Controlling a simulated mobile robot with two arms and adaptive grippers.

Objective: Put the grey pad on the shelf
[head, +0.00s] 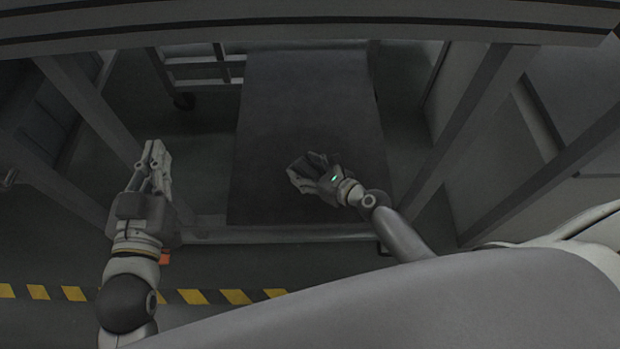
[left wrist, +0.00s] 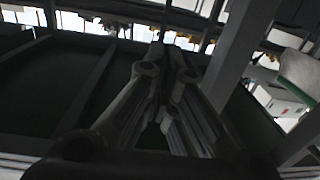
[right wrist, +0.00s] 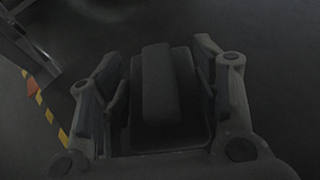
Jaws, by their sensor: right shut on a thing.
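The grey pad (right wrist: 157,85) shows between the fingers of my right gripper (right wrist: 160,80) in the right wrist view. It has a raised long block on a wider, darker base. In the head view the pad (head: 302,174) is a small grey shape at the tips of my right gripper (head: 312,172), over the dark flat shelf (head: 305,90). I cannot tell whether the pad touches the shelf. My left gripper (head: 157,160) is left of the shelf, empty, with its fingers together; they also show in the left wrist view (left wrist: 165,60).
A thick beam (head: 300,22) crosses the top of the head view. Slanting posts stand left (head: 90,105) and right (head: 480,120) of the shelf. Yellow and black tape (head: 235,296) marks the floor in front. Most of the shelf surface is bare.

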